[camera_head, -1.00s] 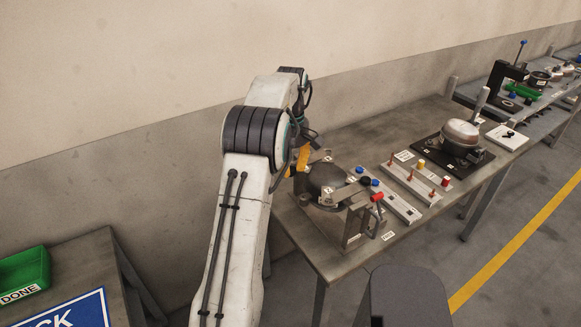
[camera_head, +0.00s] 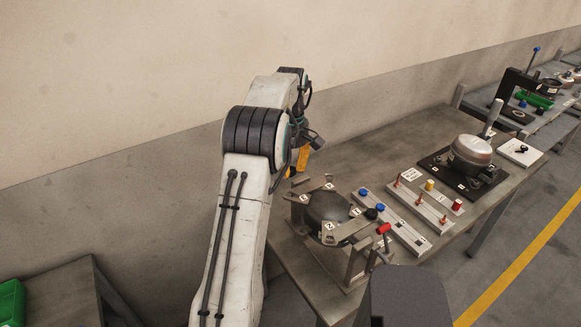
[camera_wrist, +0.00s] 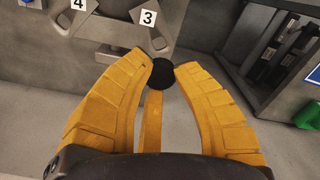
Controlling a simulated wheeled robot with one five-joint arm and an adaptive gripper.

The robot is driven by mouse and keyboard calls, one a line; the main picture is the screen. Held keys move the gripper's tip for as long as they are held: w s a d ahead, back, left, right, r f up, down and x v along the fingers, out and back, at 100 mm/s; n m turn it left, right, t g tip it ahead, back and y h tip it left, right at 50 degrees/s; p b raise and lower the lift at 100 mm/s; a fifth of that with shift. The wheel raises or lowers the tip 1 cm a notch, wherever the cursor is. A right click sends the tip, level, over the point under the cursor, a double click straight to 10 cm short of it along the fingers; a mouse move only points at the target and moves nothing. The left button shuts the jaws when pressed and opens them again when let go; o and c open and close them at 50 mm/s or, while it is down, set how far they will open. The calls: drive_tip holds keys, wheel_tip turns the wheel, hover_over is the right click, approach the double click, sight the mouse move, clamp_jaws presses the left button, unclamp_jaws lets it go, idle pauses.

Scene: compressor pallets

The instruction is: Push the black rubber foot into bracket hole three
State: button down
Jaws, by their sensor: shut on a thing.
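My gripper (camera_wrist: 162,72) has yellow fingers closed around the black rubber foot (camera_wrist: 160,73), whose round dark face shows between the fingertips in the wrist view. Just beyond it is the bracket arm with label 3 (camera_wrist: 148,18); the foot lies below that label in the picture. I cannot see the hole itself or whether foot and bracket touch. The label 4 bracket (camera_wrist: 78,5) is at the upper left. In the head view, my gripper (camera_head: 302,161) is partly hidden by my arm, behind the dark compressor (camera_head: 328,205) in its metal fixture.
Right of the fixture stand a light rail with blue caps (camera_head: 379,193) and a rail of pegs (camera_head: 420,205). A second compressor (camera_head: 471,150) sits on a black plate. A red-tipped clamp handle (camera_head: 383,229) rises at the fixture's front. The wall is close behind.

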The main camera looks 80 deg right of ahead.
sight(291, 169)
drive_tip(key=shift+f+b, duration=0.9)
drive_tip(key=shift+f, duration=2)
drive_tip(key=shift+p, duration=0.45)
drive_tip(key=shift+f+b, duration=0.7)
drive_tip(key=shift+f, duration=0.35)
idle(0.5)
drive_tip(key=c, duration=1)
unclamp_jaws()
drive_tip(key=shift+c, duration=0.2)
wheel_tip(291, 169, up, 12)
drive_tip(key=shift+f, duration=0.1)
